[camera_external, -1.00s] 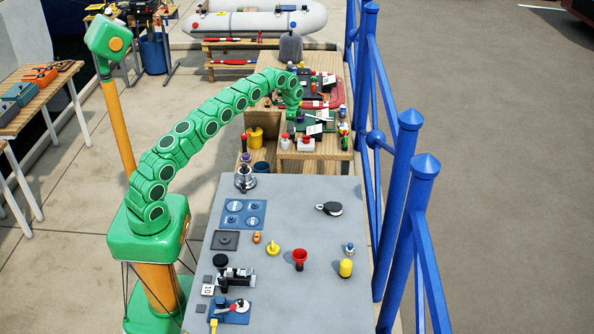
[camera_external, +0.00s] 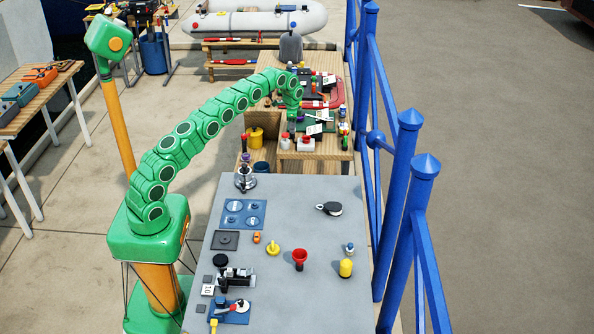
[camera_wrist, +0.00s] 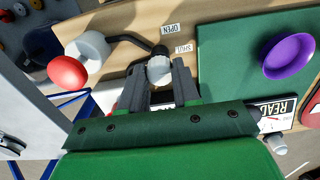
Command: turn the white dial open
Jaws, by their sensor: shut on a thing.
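The white dial (camera_wrist: 159,72) shows in the wrist view on a wooden panel, between the two dark fingers of my gripper (camera_wrist: 160,78). My gripper is shut on it. Labels reading OPEN (camera_wrist: 170,28) and SHUT (camera_wrist: 186,48) lie on the panel just beyond the dial. The dial's base and any pointer mark are mostly hidden by the fingers. In the external view my gripper (camera_external: 291,124) reaches down at the far wooden bench, and I cannot make out the dial there.
In the wrist view a red ball knob (camera_wrist: 67,72) and a white cylinder (camera_wrist: 90,49) stand left of the dial. Blue railing posts (camera_external: 408,170) stand right of the benches.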

